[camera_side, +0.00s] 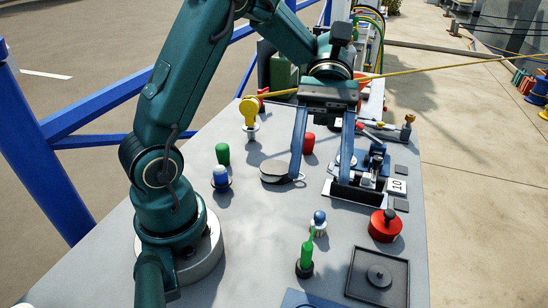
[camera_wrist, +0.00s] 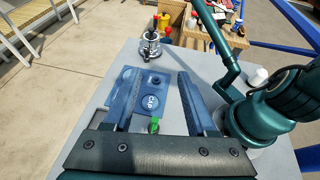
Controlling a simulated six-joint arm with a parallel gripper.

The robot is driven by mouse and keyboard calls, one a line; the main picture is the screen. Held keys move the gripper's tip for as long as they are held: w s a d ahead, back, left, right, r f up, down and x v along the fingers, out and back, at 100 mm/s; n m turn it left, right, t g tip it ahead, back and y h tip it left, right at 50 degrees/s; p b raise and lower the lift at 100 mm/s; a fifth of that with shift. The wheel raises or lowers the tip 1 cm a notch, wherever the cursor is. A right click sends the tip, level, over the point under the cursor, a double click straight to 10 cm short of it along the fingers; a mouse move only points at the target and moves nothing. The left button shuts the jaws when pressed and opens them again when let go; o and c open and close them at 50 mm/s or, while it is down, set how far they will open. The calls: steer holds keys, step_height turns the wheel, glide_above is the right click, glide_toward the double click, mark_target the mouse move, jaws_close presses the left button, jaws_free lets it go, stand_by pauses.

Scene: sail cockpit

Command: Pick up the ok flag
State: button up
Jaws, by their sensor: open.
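My gripper (camera_side: 320,180) hangs over the middle of the grey table with its two long blue fingers apart and nothing held between them. A slim green upright piece (camera_side: 307,252) stands in a dark round base nearer the front of the side view; it may be the ok flag, but I can read no lettering on it. In the wrist view a small green piece (camera_wrist: 154,125) shows between the fingers (camera_wrist: 158,75), close to the gripper body. Beyond it lies a blue plate (camera_wrist: 128,92) with a round, marked disc (camera_wrist: 150,101).
A yellow paddle-shaped piece (camera_side: 249,113) stands at the back left. A red cylinder (camera_side: 308,143) is behind the fingers. A dark flat oval piece (camera_side: 276,173) lies beside the left finger. A red round knob (camera_side: 385,226) and black tray (camera_side: 353,282) are at front right.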

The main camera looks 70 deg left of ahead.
mark_target(306, 256)
step_height(306, 256, down, 15)
steer(key=shift+s+r, duration=0.1)
steer(key=shift+s+d+f, duration=0.1)
steer(key=shift+d+f, duration=0.05)
steer(key=shift+f, duration=0.1)
steer(key=shift+x, duration=2.4)
jaws_close()
